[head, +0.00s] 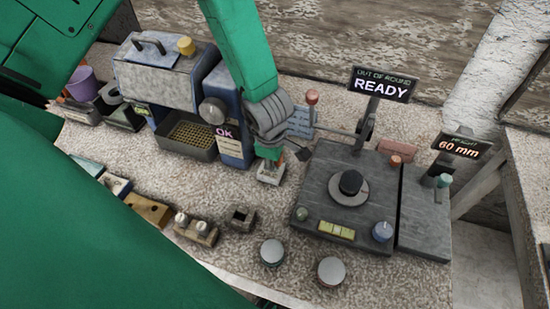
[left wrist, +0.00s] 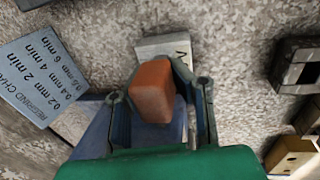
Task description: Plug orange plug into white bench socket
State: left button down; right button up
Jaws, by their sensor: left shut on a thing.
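My left gripper (head: 270,158) is over the bench, between the blue-grey machine and the dark gauge. In the left wrist view, my left gripper (left wrist: 160,100) is shut on the orange plug (left wrist: 153,92), which sits between its two fingers. The plug is hidden behind the gripper in the head view. The white bench socket (head: 270,175) stands just below the gripper. In the left wrist view the socket (left wrist: 162,45) lies behind the plug, partly covered by it and the fingers. I cannot tell whether the plug touches it. My right gripper is not in view.
The blue-grey machine (head: 165,75) stands close at left, and the gauge (head: 345,205) with its READY display (head: 381,85) close at right. A regrind chart (left wrist: 40,75) is nearby. A small dark block (head: 240,218) and two round discs (head: 272,252) lie in front.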

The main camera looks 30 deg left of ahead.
pick_arm(q)
jog(key=shift+a, duration=0.75)
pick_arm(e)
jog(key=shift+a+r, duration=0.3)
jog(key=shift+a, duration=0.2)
pick_arm(q)
jog(key=shift+d, duration=0.25)
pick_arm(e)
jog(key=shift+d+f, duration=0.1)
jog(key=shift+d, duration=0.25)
pick_arm(q)
jog(key=shift+a+f, duration=0.1)
jog(key=shift+a+f, duration=0.2)
jog(key=shift+f, duration=0.35)
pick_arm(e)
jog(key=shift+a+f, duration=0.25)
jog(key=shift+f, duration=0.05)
pick_arm(q)
jog(key=shift+d+f+b, duration=0.15)
jog(key=shift+f+b, duration=0.05)
jog(key=shift+b, duration=0.15)
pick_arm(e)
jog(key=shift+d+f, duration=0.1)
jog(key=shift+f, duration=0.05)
pick_arm(q)
jog(key=shift+r, duration=0.15)
